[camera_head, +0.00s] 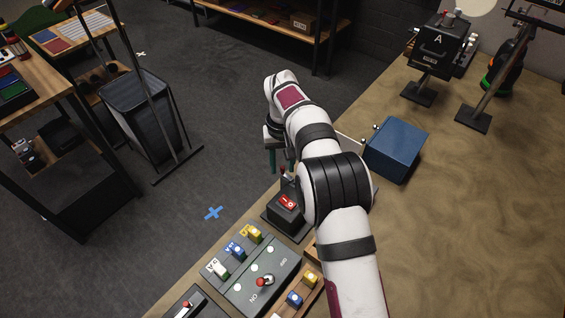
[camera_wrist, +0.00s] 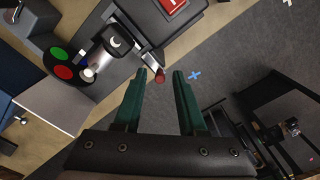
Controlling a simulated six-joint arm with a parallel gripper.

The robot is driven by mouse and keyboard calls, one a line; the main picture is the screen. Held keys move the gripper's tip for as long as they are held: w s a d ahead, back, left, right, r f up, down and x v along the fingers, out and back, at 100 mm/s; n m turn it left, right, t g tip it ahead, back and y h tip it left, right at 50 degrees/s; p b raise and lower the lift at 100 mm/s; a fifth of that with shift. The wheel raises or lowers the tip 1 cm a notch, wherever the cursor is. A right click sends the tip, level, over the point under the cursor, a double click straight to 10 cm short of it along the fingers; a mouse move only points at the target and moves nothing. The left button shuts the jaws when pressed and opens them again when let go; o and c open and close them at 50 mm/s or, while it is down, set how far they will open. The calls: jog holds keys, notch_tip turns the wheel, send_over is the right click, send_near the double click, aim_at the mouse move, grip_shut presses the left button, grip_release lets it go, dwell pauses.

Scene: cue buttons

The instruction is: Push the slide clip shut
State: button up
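No part is plainly marked as the slide clip, so I cannot tell which it is. My gripper (camera_wrist: 160,74) has two green fingers, apart and with nothing held between them. It also shows in the head view (camera_head: 279,163), partly behind my arm, above the table's left edge. In the wrist view a small red-ended lever (camera_wrist: 160,79) appears between the fingertips; contact cannot be told. Beside it is a black cylinder (camera_wrist: 115,41) with a white moon mark and a silver end. A dark box with a red rocker switch (camera_head: 288,202) stands below the gripper in the head view.
A grey panel (camera_head: 275,255) with a red-knobbed lever and white, blue and yellow clips lies nearer on the table. A blue box (camera_head: 396,149) stands right of my arm. A black box marked A (camera_head: 440,48) is farther back. The table's right side is mostly clear.

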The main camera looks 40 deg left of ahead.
grip_shut()
dwell(1.2)
